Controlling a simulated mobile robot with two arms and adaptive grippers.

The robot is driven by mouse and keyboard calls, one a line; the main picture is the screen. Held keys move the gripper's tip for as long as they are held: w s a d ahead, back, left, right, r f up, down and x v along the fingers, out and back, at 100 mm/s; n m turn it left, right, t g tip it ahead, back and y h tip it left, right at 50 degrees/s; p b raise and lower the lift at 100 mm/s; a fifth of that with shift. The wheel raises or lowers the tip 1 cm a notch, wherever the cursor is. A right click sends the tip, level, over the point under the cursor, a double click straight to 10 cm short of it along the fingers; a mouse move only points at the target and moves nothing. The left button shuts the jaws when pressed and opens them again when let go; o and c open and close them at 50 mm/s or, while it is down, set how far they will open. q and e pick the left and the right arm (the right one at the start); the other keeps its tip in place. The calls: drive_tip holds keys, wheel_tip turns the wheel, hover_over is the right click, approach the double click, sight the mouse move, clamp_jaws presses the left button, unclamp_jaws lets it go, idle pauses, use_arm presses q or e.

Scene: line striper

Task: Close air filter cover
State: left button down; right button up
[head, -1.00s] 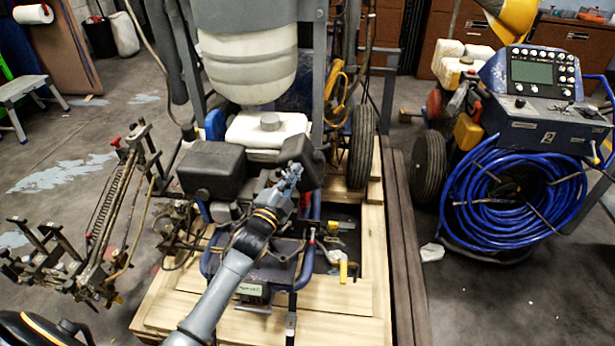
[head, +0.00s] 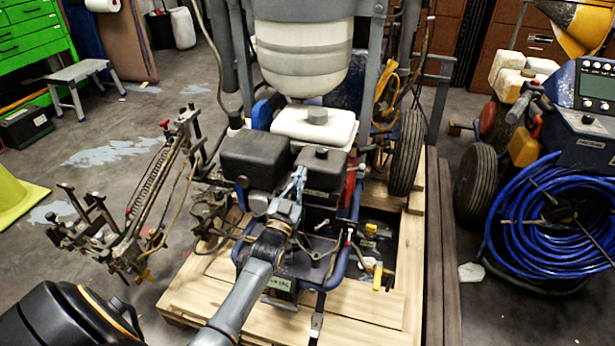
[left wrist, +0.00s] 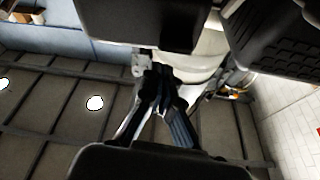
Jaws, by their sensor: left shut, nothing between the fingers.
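The engine of the line striper carries two black box-shaped housings side by side. The left black housing (head: 255,157) is wide with rounded edges. The right black housing (head: 322,172) has a round knob on top. I cannot tell for certain which is the air filter cover, or whether it is fully closed. My left gripper (head: 299,177) is shut and empty, in front of the gap between the housings; contact is unclear. In the left wrist view its fingers (left wrist: 160,85) are together, with one black housing (left wrist: 140,20) above and a ribbed black part (left wrist: 275,40) at upper right.
A white fuel tank (head: 315,127) sits behind the housings, below a large white hopper (head: 305,55). A wheel (head: 407,152) stands right of the engine. The striper rests on a wooden pallet (head: 350,305). A machine with a blue hose coil (head: 550,225) stands at the right.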

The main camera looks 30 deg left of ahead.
use_arm(q)
drive_tip(key=shift+s+a+f+n+y+b, duration=0.1)
drive_tip(key=shift+a+f+n+y+b, duration=0.2)
drive_tip(key=shift+f+n, duration=0.4)
drive_tip(key=shift+s+a+f+n+y+b, duration=0.1)
drive_tip(key=shift+a+f+n+y, duration=0.25)
drive_tip(key=shift+n, duration=0.55)
use_arm(e)
drive_tip(key=shift+r, duration=2.05)
use_arm(q)
drive_tip(key=shift+d, duration=0.1)
